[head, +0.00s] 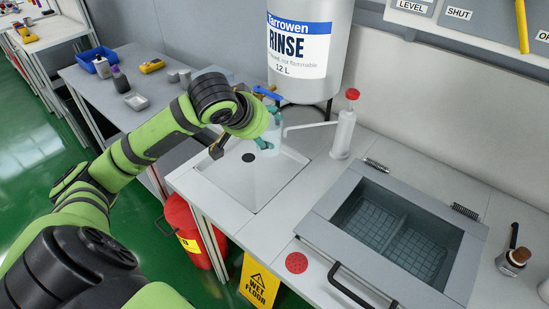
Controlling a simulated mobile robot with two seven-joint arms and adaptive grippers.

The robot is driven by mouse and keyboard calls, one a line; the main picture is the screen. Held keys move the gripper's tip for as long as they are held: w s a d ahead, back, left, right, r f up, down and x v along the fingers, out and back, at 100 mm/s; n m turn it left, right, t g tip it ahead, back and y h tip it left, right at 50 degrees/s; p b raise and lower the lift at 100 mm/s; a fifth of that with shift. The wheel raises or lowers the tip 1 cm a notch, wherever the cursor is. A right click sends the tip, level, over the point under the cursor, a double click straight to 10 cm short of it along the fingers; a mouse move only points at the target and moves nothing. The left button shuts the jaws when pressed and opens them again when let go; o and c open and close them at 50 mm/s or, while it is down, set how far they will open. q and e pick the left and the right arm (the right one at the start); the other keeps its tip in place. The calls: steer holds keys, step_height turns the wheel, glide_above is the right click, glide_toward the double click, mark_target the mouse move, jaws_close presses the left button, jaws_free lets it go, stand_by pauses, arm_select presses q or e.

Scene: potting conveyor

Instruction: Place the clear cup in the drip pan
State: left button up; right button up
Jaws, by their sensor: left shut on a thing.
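The clear cup (268,141) shows as a pale, see-through bluish shape under the rinse tank's tap, above the drip pan. My left gripper (273,116), with teal fingertips, is shut on it near its top, and the gripper and wrist partly hide it. The drip pan (247,188) is a shallow white recessed basin in the counter, with a dark round spot near its back. I cannot tell whether the cup's base touches the pan. My right gripper is out of view.
The rinse tank (300,75) stands behind the pan, its blue-handled tap (268,92) close to my gripper. A white pump bottle (344,127) with a red top stands to the right. The pan's front is clear.

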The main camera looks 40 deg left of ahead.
mark_target(266, 151)
arm_select(q)
steer(key=f, duration=0.6)
steer(key=shift+s+d+f, duration=0.15)
steer(key=shift+d+f, duration=0.2)
step_height(266, 151, down, 6)
steer(key=shift+a+f, duration=0.1)
steer(key=w, duration=0.3)
steer(key=shift+w+a+r+p, duration=0.2)
steer(key=shift+w+r+p, duration=0.1)
steer(key=shift+p, duration=0.1)
steer(key=shift+w+f, duration=0.2)
steer(key=shift+w, duration=0.4)
steer(key=shift+w+r, duration=0.1)
steer(key=shift+w, duration=0.3)
steer(key=w, duration=0.1)
steer(key=w+p, duration=0.1)
steer(key=shift+w+a+f, duration=0.15)
steer(key=shift+w+f, duration=0.15)
steer(key=shift+f, duration=0.4)
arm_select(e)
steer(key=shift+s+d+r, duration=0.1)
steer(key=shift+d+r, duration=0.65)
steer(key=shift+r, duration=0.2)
